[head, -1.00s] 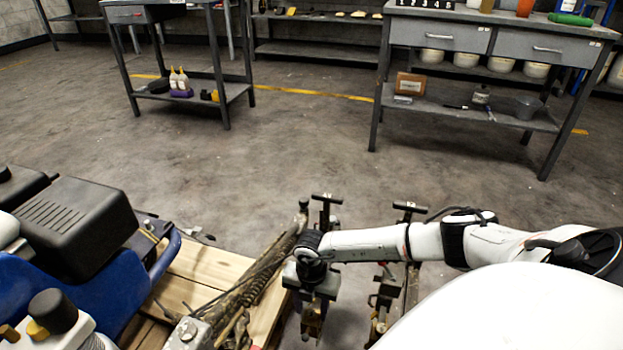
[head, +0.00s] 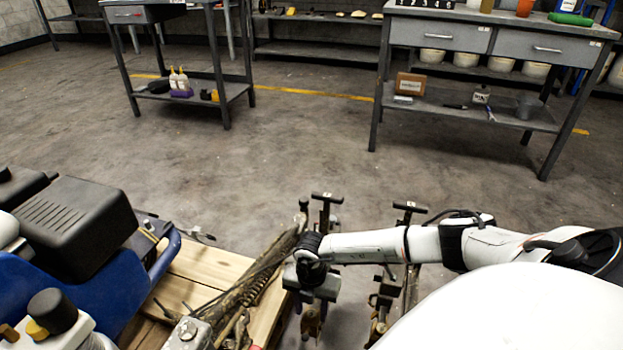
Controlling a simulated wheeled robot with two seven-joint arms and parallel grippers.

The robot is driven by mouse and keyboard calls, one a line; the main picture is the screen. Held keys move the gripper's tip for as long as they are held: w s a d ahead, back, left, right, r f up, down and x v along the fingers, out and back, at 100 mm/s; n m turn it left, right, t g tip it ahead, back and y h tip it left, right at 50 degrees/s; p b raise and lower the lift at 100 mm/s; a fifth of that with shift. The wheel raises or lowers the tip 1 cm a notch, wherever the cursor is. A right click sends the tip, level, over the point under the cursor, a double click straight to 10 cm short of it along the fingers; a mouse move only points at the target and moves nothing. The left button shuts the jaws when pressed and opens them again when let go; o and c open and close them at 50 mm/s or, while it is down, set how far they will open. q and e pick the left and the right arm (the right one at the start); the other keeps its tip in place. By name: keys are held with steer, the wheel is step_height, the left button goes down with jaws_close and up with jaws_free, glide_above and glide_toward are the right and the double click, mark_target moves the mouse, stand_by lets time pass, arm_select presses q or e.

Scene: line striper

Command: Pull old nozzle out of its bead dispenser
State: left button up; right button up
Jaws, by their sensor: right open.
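Two bead dispensers with dark T-shaped tops stand side by side at the lower middle of the head view. The left bead dispenser (head: 326,203) is partly behind my right gripper and wrist. The right bead dispenser (head: 408,208) stands just to the right, partly behind my forearm. My right gripper (head: 311,318) points down at the left dispenser's lower part, where a brass-coloured piece (head: 312,324) shows at its fingers. The gripper is open. I cannot make out the old nozzle clearly, nor whether the fingers touch it. My left gripper is not in view.
The blue line striper with its black engine cover (head: 78,225) is at the left, beside a wooden pallet (head: 212,262) and a dirty spring-loaded arm (head: 262,275). Grey workbenches (head: 455,112) and a small grey cart (head: 190,100) stand farther back. The floor between is clear.

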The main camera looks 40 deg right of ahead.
jaws_close()
steer(key=shift+r+p, duration=0.75)
steer(key=shift+p, duration=0.15)
steer(key=shift+r+p, duration=2.6)
